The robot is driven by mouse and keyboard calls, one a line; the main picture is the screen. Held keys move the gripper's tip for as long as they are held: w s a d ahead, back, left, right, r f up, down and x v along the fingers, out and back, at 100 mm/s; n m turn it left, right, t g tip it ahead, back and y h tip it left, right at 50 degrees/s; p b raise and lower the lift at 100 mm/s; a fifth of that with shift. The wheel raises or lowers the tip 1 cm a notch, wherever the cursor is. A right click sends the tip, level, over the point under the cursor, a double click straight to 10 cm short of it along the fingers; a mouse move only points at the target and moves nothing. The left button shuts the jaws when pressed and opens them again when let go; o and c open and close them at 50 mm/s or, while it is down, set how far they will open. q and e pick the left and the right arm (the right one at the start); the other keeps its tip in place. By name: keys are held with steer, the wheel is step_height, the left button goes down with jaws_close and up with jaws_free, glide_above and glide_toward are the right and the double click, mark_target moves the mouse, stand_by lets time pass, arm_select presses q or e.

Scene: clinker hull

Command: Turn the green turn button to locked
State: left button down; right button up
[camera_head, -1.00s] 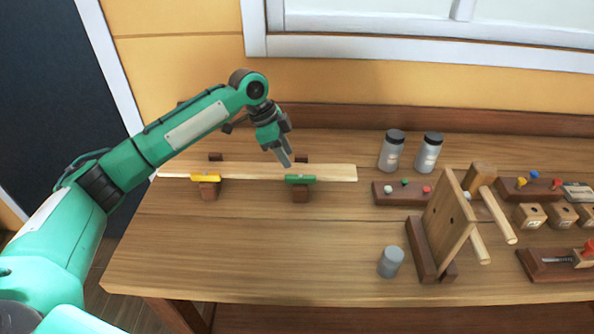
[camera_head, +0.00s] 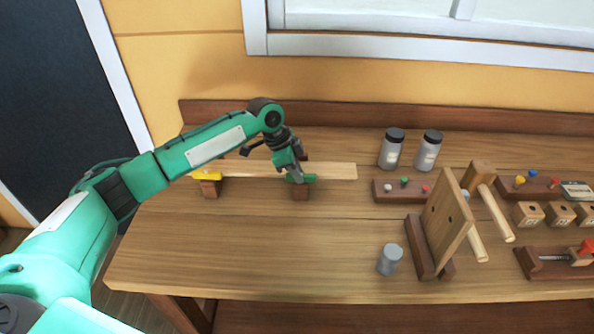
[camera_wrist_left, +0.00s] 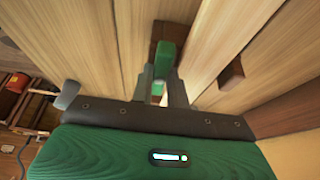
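The green turn button (camera_head: 309,178) sits on a dark block at the front edge of a pale plank (camera_head: 336,171), its bar lying along the plank. My left gripper (camera_head: 298,178) is down at this button and covers part of it. In the left wrist view the green button (camera_wrist_left: 165,55) reaches between the two fingertips (camera_wrist_left: 160,75), one finger on each side. The fingers stand apart; whether they touch the button is hard to tell. My right gripper is in neither current view.
A yellow turn button (camera_head: 207,176) is at the plank's left part. To the right stand two lidded jars (camera_head: 391,150), a peg block (camera_head: 402,192), an upright wooden board (camera_head: 447,222) and a grey cylinder (camera_head: 390,259). The bench front (camera_head: 240,255) is clear.

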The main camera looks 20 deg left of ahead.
arm_select(q)
steer(key=shift+s+r+n+p, duration=0.15)
steer(key=shift+n+p, duration=0.15)
steer(key=shift+p, duration=0.4)
steer(key=n+p, duration=0.2)
steer(key=n+t+p, duration=0.1)
steer(key=p, duration=0.2)
steer(key=n+t+y+p, duration=0.1)
steer(key=n+p, duration=0.1)
steer(key=p, duration=0.1)
steer(key=shift+s+d+r+n, duration=0.2)
steer(key=shift+d+r+n, duration=0.05)
steer(key=shift+n, duration=0.05)
steer(key=n+y+p, duration=0.1)
steer(key=n+p, duration=0.1)
steer(key=p, duration=0.1)
steer(key=n+p, duration=0.2)
steer(key=p, duration=0.1)
steer(key=n+t+y+p, duration=0.1)
steer(key=n+p, duration=0.2)
steer(key=shift+s+d+f+y, duration=0.1)
steer(key=shift+d+y, duration=0.2)
steer(key=n+p, duration=0.1)
steer(key=n, duration=0.1)
steer(key=n+y+p, duration=0.1)
steer(key=n+p, duration=0.1)
steer(key=shift+d+f+y, duration=0.15)
steer(key=shift+y, duration=0.15)
steer(key=shift+n, duration=0.4)
